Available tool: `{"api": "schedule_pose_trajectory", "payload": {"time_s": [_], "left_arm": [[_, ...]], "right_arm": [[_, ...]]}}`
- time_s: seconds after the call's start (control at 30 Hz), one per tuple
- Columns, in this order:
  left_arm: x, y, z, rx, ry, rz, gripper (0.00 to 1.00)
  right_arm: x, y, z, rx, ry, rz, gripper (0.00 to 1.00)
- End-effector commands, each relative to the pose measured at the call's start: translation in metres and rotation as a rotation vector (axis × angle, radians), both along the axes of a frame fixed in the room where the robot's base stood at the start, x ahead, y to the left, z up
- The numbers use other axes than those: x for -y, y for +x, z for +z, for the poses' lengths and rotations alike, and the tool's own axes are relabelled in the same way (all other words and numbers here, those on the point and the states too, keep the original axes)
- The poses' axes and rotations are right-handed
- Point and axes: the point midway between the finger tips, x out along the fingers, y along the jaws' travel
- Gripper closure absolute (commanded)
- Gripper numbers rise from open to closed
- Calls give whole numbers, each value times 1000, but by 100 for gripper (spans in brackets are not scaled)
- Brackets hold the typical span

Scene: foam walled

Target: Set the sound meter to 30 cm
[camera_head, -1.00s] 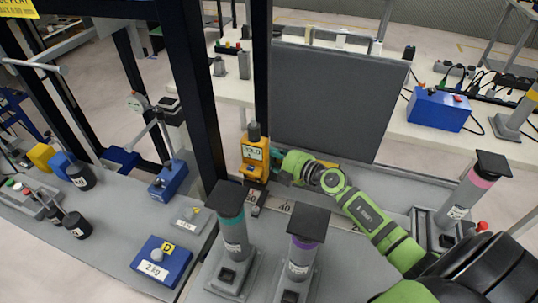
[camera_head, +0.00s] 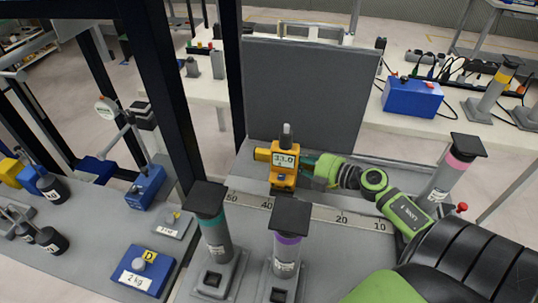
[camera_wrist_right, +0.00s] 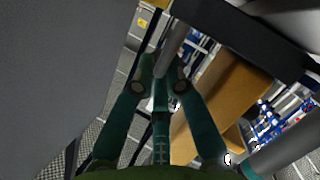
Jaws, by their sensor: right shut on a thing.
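The sound meter (camera_head: 284,160) is an orange-yellow upright box with a grey microphone on top. Its display reads 33.0. It stands at the ruler scale (camera_head: 315,211), which is marked 50, 40, 20 and 10 from left to right; the meter hides the marking between 40 and 20. My right gripper (camera_head: 308,172) reaches it from the right and is shut on it at its right side. In the right wrist view, the teal fingers (camera_wrist_right: 160,75) are close together, and the grip itself is hard to make out. My left gripper is not in view.
A dark grey foam panel (camera_head: 308,95) stands behind the meter. A small yellow block (camera_head: 262,155) is just left of the meter. Capped posts with teal (camera_head: 213,222), purple (camera_head: 287,253) and pink (camera_head: 450,168) bands stand near the scale. A black frame upright (camera_head: 232,80) rises at left.

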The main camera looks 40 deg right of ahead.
Motion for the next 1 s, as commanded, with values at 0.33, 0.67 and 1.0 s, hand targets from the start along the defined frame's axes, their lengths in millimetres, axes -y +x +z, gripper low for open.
{"api": "schedule_pose_trajectory", "payload": {"time_s": [0.33,0.67,1.0], "left_arm": [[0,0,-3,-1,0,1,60],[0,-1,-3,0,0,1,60],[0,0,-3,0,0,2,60]], "right_arm": [[35,-47,-6,-15,7,9,100],[40,-54,-8,-17,9,10,100],[41,-53,-6,-14,6,8,67]]}}
